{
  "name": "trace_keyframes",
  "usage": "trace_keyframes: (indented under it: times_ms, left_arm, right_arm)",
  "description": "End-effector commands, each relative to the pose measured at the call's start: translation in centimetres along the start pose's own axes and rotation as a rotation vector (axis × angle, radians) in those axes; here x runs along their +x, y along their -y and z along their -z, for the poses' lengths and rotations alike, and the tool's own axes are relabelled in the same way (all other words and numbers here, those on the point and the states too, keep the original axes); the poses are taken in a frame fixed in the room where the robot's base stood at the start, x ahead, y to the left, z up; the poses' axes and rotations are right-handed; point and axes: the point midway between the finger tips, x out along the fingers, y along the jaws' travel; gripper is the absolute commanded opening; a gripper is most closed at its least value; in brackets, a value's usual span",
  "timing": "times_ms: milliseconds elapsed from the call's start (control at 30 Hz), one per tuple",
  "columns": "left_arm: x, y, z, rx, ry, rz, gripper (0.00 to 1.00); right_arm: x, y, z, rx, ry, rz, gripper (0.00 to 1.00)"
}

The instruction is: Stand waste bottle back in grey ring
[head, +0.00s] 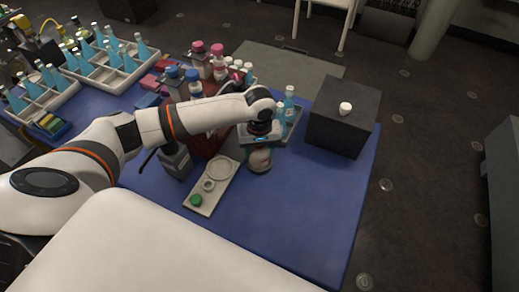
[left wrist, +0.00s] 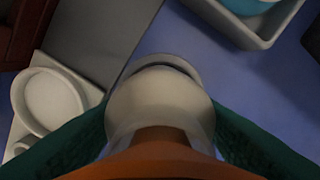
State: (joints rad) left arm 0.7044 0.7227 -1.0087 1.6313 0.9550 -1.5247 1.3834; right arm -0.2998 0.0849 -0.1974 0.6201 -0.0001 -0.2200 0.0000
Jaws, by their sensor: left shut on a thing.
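My left gripper (head: 262,143) points down at the right of the grey holder plate and is shut on the waste bottle (head: 260,160). In the left wrist view the pale bottle (left wrist: 160,103) sits between the two dark green fingers, with an orange-brown part closest to the camera. The grey ring (head: 221,168) is on the far end of the holder plate and looks empty; it also shows in the left wrist view (left wrist: 50,101), left of the bottle. I cannot tell whether the bottle touches the blue table. My right gripper is not in view.
The holder plate also carries a smaller ring (head: 208,185) and a green cap (head: 195,200). A black box (head: 342,118) with a white item on top stands at right. Bottles crowd behind the gripper. The blue table (head: 300,205) is clear at front right.

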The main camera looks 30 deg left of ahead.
Motion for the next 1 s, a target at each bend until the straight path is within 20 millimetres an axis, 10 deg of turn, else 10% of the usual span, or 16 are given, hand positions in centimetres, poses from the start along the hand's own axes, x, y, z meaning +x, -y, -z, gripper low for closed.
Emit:
trace_keyframes:
  times_ms: [133, 167, 300, 667, 1000]
  left_arm:
    - [0.2, 0.0, 0.0, 0.000, -0.001, 0.000, 0.31]
    - [0.2, 0.0, 0.0, 0.000, 0.000, 0.000, 0.59]
    - [0.2, 0.0, 0.0, 0.000, 0.000, 0.000, 0.77]
    - [-0.5, 0.0, 0.0, -0.001, 0.000, 0.001, 0.77]
    - [-7.2, 0.1, -0.1, 0.001, 0.002, 0.004, 0.77]
  right_arm:
    - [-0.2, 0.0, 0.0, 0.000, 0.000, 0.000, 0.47]
    - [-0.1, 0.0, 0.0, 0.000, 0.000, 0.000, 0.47]
    - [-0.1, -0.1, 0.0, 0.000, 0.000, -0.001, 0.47]
    - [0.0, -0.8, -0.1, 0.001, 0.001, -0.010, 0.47]
    - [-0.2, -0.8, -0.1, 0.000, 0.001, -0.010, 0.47]
